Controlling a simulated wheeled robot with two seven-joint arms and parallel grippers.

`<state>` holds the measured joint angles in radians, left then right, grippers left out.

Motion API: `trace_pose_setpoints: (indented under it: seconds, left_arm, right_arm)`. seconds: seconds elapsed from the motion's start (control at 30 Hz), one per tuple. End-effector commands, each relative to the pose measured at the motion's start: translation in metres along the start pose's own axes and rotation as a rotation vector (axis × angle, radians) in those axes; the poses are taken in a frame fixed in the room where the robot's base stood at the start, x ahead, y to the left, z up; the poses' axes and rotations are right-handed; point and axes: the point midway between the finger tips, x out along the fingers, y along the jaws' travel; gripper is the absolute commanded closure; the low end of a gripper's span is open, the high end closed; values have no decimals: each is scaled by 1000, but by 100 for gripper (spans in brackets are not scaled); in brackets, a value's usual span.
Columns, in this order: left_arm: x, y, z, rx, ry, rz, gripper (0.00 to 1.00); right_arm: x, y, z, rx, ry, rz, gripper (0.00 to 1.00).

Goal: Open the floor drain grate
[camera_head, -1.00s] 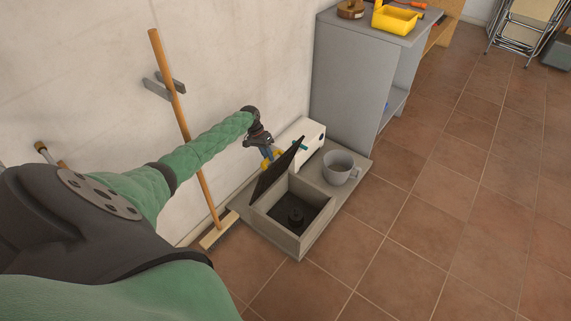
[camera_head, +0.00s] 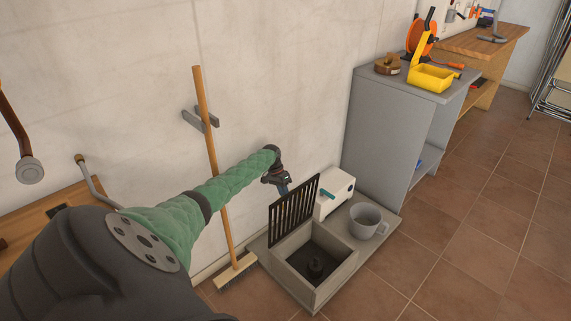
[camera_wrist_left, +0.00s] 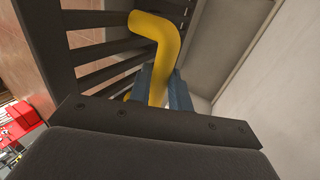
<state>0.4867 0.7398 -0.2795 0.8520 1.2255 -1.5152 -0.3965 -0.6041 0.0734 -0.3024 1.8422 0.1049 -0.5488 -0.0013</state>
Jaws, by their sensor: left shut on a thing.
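The dark slatted drain grate (camera_head: 293,212) stands raised, roughly upright, at the wall-side edge of the square drain box (camera_head: 322,286). The box is open on top, with a dark round fitting (camera_head: 316,267) inside. My left gripper (camera_head: 284,190) is behind the raised grate, near its upper edge. In the left wrist view its blue fingers (camera_wrist_left: 163,88) are shut on a yellow bent bar (camera_wrist_left: 159,45) beside the grate's bars (camera_wrist_left: 100,48). In the head view the grate hides most of this grip. My right gripper is not in view.
A grey mug (camera_head: 364,221) and a white box (camera_head: 334,194) stand on the slab beside the drain. A broom (camera_head: 211,165) leans against the wall. A grey cabinet (camera_head: 388,135) stands behind. The tiled floor at right is clear.

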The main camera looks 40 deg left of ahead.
Motion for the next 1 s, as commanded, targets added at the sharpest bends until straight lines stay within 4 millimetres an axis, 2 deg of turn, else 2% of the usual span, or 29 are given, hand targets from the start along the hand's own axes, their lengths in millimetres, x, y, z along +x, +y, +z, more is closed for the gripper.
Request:
trace_pose_setpoints:
  seconds: [0.03,0.07,0.1,0.2,0.57,0.77,0.8,1.0]
  left_arm:
    - [9,-2,5,-4,-13,0,100]
    - [9,-2,5,-4,-13,0,100]
    - [9,-2,5,-4,-12,1,74]
    - [7,-1,4,-3,-10,1,59]
    - [-2,2,2,0,-3,0,59]
    - [-27,13,3,0,-5,-1,59]
    - [-34,17,3,1,-5,-2,59]
    - [-36,58,-6,2,-6,1,59]
  right_arm:
    - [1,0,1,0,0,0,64]
    - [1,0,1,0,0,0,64]
    - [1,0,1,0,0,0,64]
    - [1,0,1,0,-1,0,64]
    - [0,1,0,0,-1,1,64]
    - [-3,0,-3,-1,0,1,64]
    - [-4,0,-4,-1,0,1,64]
    - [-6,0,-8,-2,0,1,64]
